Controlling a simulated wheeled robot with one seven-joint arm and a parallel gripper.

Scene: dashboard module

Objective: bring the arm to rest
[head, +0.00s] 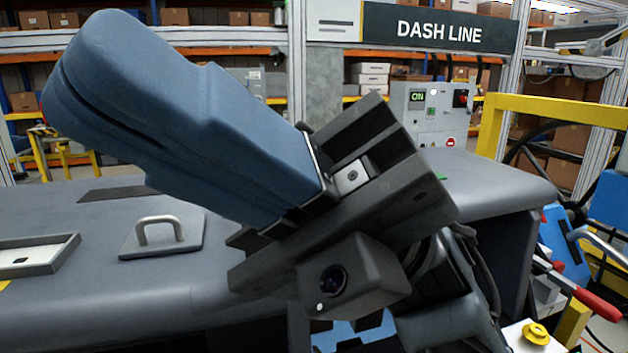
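My gripper (62,75) is raised in front of the dashboard module and fills much of the head view. Its two long blue fingers point to the upper left and lie side by side with only a thin seam between them. Nothing shows between them, so it looks shut and empty. Its dark grey body, with a small camera box on it, is at the middle, and my arm runs down to the lower right. The fingers stand clear above the dark grey dashboard module (95,285) in the picture. The gripper hides part of the module.
A plate with a metal handle (158,232) lies on the module's top. A shallow tray (40,255) is at the far left. A control box (432,110) stands behind. At the right are a yellow frame (555,108), red-handled clamps (598,305) and a yellow knob (536,333).

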